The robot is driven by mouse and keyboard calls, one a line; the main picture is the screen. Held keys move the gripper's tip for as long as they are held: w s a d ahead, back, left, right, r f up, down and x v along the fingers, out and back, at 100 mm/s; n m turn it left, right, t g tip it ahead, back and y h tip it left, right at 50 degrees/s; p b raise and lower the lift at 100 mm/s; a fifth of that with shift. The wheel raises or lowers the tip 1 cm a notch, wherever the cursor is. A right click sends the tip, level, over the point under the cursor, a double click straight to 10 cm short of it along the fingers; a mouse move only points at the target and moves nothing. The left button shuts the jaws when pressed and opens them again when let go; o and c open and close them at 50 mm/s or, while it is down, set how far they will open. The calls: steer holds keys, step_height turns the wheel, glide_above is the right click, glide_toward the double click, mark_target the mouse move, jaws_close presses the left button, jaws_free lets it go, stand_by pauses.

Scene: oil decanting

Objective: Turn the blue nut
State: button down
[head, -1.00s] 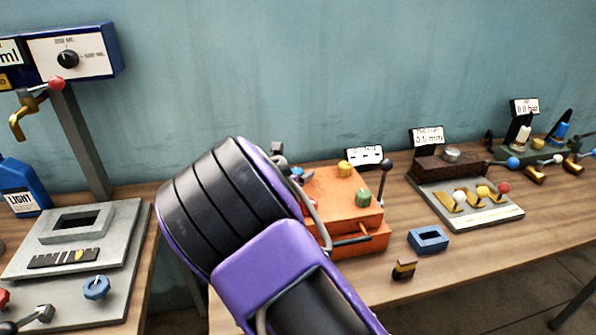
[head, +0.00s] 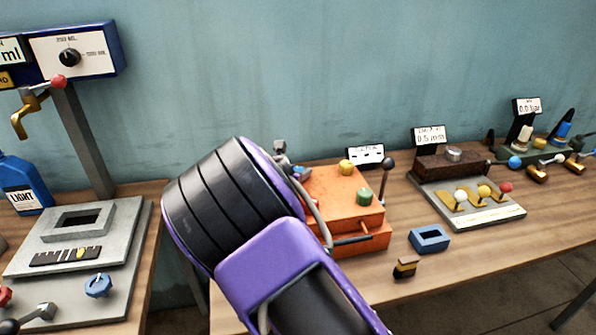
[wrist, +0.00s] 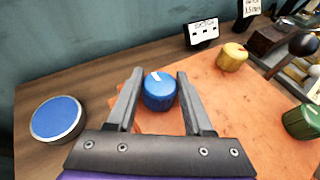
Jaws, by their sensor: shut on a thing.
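The blue nut (wrist: 159,94) is a round ribbed knob with a white mark on its top. It stands on the orange box (wrist: 203,98), near that box's far left corner. In the wrist view, the white mark points away and slightly left. My gripper (wrist: 156,76) is shut on the blue nut, with one finger at each side. In the head view, a bit of the blue nut (head: 299,171) shows behind my arm, and the orange box (head: 345,203) is partly covered. My gripper is mostly hidden there.
A yellow knob (wrist: 233,57) and a green knob (wrist: 303,120) stand on the same box, with a black-knobbed lever (head: 387,167) beside them. A blue-topped disc (wrist: 58,118) lies left of it. A blue block (head: 429,240) and a small black-and-yellow block (head: 405,267) lie in front.

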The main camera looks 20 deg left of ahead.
steer(key=shift+m+h+b, duration=0.3)
steer(key=shift+m+h, duration=0.3)
steer(key=shift+h, duration=0.4)
steer(key=m+g+h, duration=0.1)
steer(key=m+h, duration=0.3)
steer(key=shift+a+g+p, duration=0.1)
steer(key=shift+g+p, duration=0.25)
steer(key=shift+g, duration=0.05)
steer(key=shift+f+m+g+h, duration=0.1)
steer(key=shift+m+g+h, duration=0.9)
steer(key=shift+m+h, duration=0.45)
steer(key=shift+m+g+h, duration=0.35)
steer(key=shift+m+g, duration=0.05)
steer(key=shift+m, duration=0.15)
steer(key=shift+c, duration=1.4)
jaws_free()
